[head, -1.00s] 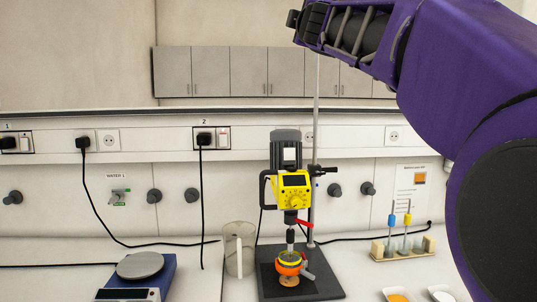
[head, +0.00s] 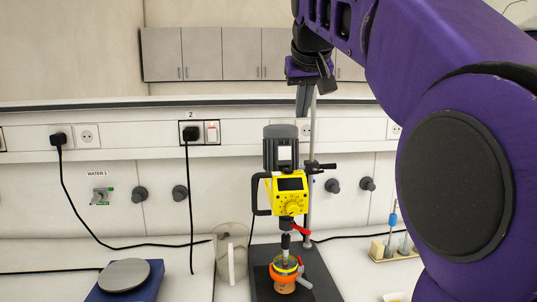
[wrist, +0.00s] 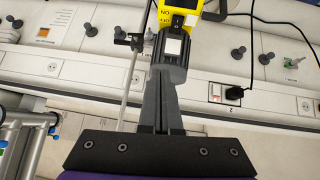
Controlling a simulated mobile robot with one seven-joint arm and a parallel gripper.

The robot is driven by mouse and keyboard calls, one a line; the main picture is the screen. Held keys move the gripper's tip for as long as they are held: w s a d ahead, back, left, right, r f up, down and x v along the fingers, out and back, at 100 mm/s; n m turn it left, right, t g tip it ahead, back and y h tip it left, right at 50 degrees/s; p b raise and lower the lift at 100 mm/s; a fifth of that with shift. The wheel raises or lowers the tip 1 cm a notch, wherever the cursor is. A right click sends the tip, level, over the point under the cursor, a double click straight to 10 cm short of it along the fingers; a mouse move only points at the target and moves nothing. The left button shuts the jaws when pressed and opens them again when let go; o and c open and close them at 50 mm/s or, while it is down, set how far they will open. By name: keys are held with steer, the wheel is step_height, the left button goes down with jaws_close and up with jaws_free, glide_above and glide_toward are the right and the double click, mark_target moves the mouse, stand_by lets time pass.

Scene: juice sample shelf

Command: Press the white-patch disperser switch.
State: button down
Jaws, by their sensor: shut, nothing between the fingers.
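The disperser (head: 290,193) has a yellow control box, a grey motor on top and a white patch (head: 284,153) on the motor. It hangs from an upright rod over an orange-collared cup. My gripper (head: 303,115) points down, just above and slightly right of the motor in the head view. In the wrist view the disperser appears upside down, with its yellow box (wrist: 181,20) and white patch (wrist: 173,46) beyond my fingers. The fingers (wrist: 159,80) are together and empty. Dark lettering and a small switch area show on the yellow side; the switch itself is hard to make out.
A glass beaker (head: 231,255) stands left of the stand's black base. A blue scale (head: 125,277) is at front left. Wall socket 2 (head: 200,132) has a plug and a lit switch. A tube rack (head: 393,247) stands at the right, partly behind my arm.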

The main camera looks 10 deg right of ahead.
steer(key=shift+s+a+f+g+y, duration=0.35)
steer(key=shift+a+f+g+y, duration=0.15)
steer(key=shift+a, duration=0.3)
glide_above(287, 169)
steer(key=s, duration=0.3)
steer(key=f, duration=0.8)
steer(key=shift+w+f, duration=0.1)
steer(key=shift+w, duration=0.15)
steer(key=shift+s+f+b, duration=0.2)
steer(key=shift+f+b, duration=0.45)
steer(key=shift+f, duration=1.2)
steer(key=shift+s, duration=0.1)
